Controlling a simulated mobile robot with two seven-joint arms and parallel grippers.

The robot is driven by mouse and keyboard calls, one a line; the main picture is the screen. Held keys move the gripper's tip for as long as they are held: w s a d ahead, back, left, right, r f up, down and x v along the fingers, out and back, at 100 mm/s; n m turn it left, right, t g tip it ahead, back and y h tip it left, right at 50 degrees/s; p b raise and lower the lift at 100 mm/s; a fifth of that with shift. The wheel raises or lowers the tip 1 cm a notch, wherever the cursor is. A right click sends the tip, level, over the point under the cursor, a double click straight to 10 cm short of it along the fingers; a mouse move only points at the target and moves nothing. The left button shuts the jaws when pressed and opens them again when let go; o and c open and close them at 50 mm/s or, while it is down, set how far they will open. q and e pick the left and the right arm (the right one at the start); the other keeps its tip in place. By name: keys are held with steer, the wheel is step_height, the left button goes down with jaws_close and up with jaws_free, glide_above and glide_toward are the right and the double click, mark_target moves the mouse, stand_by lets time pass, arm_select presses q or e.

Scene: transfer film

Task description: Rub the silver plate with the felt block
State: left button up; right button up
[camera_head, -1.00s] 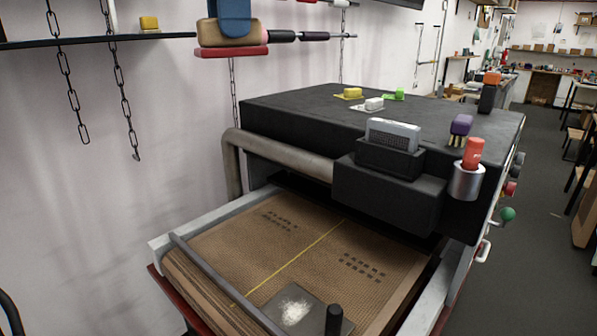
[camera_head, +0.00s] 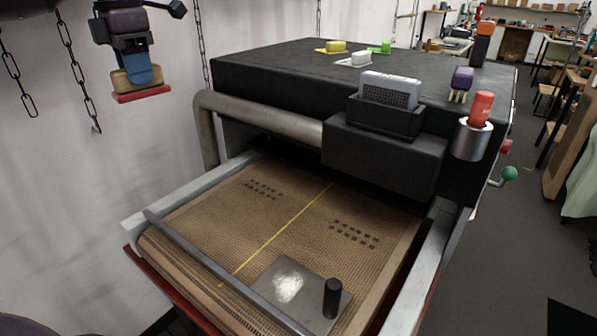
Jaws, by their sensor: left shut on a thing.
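A flat grey silver plate (camera_head: 309,304) lies near the front end of the brown mesh belt (camera_head: 210,228). A pale white patch (camera_head: 288,287) shows on its left part, and a black upright knob (camera_head: 333,297) stands at its right side. My left gripper (camera_head: 138,70), with blue fingers, is at the upper left. It is shut on the felt block (camera_head: 138,86), a tan block with a red bottom layer. The block hangs in the air, left of the machine and well apart from the plate. My right gripper is out of view.
The black machine (camera_head: 280,75) stands behind the belt. A grey brush-like block (camera_head: 390,90) sits in a holder, and a red-handled tool (camera_head: 481,107) stands in a metal cup. Grey side rails (camera_head: 425,262) flank the belt. Chains (camera_head: 75,65) hang at the left.

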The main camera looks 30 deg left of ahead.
arm_select(q)
steer(key=shift+a+f, duration=0.25)
steer(key=shift+f, duration=0.55)
steer(key=shift+f, duration=0.15)
steer(key=shift+w+f, duration=0.2)
steer(key=shift+f, duration=0.1)
